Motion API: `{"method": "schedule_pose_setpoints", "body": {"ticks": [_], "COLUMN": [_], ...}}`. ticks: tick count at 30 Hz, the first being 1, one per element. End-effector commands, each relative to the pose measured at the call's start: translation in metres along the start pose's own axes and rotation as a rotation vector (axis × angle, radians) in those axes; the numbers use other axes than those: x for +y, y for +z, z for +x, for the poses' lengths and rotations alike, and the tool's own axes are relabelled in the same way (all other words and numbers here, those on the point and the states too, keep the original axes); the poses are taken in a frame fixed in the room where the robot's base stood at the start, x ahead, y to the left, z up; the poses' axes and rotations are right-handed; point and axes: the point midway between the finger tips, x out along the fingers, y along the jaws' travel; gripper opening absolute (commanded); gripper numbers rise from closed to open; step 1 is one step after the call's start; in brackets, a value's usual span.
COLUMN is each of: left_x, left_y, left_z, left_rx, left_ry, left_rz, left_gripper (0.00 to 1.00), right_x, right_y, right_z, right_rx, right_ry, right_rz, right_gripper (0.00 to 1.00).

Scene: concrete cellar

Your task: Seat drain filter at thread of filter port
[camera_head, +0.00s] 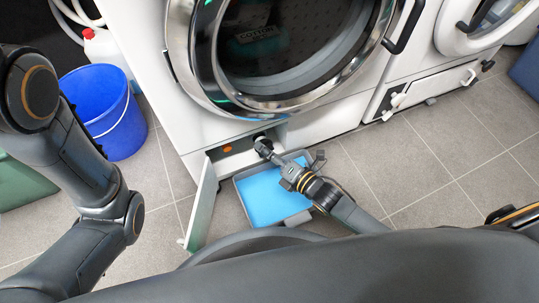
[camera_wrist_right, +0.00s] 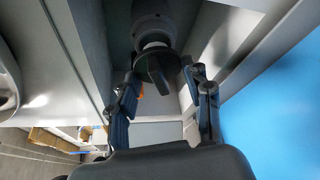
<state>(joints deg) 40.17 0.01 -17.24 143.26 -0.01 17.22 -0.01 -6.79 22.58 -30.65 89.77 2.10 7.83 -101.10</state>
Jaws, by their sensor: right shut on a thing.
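The drain filter (camera_wrist_right: 162,66) has a dark grip knob and a paler body in the right wrist view. My right gripper (camera_wrist_right: 163,88) is shut on its knob, one finger on each side. The filter's far end lines up with the round grey-white filter port (camera_wrist_right: 152,24) and meets or overlaps it; I cannot tell whether the thread is engaged. In the head view, my right gripper (camera_head: 265,149) reaches into the open low compartment of the washer, and mostly hides the filter and port. My left arm shows at the left, but its gripper is out of view.
The compartment's flap (camera_head: 203,203) hangs open left of the gripper. A grey tray (camera_head: 241,201) with a blue inside lies on the tiles below. A small orange part (camera_head: 228,148) sits inside the compartment. A blue bucket (camera_head: 104,112) stands left of the washer (camera_head: 193,117).

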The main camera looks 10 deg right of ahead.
Motion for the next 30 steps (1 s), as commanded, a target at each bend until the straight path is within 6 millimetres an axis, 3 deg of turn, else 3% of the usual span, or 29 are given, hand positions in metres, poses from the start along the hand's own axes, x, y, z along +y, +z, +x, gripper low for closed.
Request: {"method": "schedule_pose_setpoints", "body": {"ticks": [30], "left_x": [-0.0012], "left_y": [0.0020], "left_z": [0.0044], "left_rx": [-0.002], "left_ry": [0.000], "left_rz": [0.001], "left_gripper": [0.40], "right_x": [0.0000], "right_y": [0.0003], "right_z": [0.0004], "right_rx": [0.000], "right_ry": [-0.001], "right_rz": [0.000], "right_gripper": [0.12]}}
